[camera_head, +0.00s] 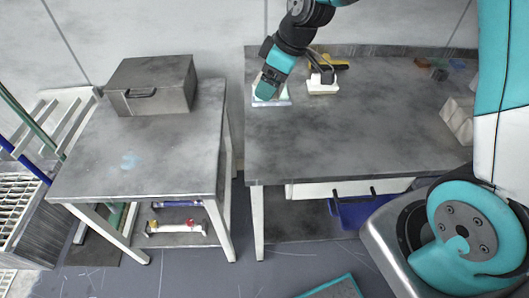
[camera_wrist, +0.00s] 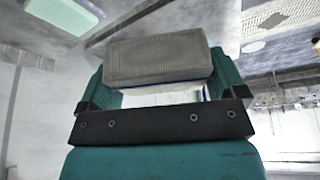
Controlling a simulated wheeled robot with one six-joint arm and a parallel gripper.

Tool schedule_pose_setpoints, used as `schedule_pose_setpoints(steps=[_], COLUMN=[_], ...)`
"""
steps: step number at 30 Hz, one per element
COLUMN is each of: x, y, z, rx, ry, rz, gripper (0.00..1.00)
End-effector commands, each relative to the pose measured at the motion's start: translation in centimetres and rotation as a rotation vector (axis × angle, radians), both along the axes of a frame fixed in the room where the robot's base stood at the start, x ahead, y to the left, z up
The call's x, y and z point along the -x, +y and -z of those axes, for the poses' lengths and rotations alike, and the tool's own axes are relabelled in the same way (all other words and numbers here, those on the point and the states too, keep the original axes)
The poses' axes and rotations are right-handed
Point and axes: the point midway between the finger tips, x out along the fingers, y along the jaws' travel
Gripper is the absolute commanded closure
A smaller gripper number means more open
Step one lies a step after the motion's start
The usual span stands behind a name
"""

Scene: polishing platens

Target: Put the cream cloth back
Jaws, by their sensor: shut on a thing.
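My gripper (camera_head: 268,91) is low over the back left corner of the right-hand table. In the wrist view its two teal fingers (camera_wrist: 163,83) are shut on a thick, pale grey-beige block with a fine woven texture, which looks to be the cream cloth (camera_wrist: 157,56). A white and dark blue edge shows just under it. In the head view a flat pale piece with a bluish edge (camera_head: 284,101) shows under the fingertips. The gripper hides most of it, and I cannot tell whether the cloth touches it.
A white block with a black handle (camera_head: 322,86) stands just right of my gripper, with a yellow tool (camera_head: 338,63) behind. A beige moulded tray (camera_head: 458,121) is at the right. A metal box (camera_head: 155,87) sits on the left table (camera_head: 150,160). The right table's middle (camera_head: 350,135) is clear.

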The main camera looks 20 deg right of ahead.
Motion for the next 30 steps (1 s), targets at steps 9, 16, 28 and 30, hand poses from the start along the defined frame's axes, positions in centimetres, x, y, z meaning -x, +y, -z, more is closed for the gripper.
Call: schedule_pose_setpoints(steps=[9,16,28,30], x=[0.9,1.0,0.9,0.9], y=[1.7,1.8,1.7,1.7], z=[-1.7,4.4,12.8,13.2], rx=[0.001,0.001,0.002,0.002], ry=[0.006,0.012,0.006,0.004], rz=[-0.355,-0.356,-0.354,-0.354], gripper=[0.32,0.32,0.32,0.32])
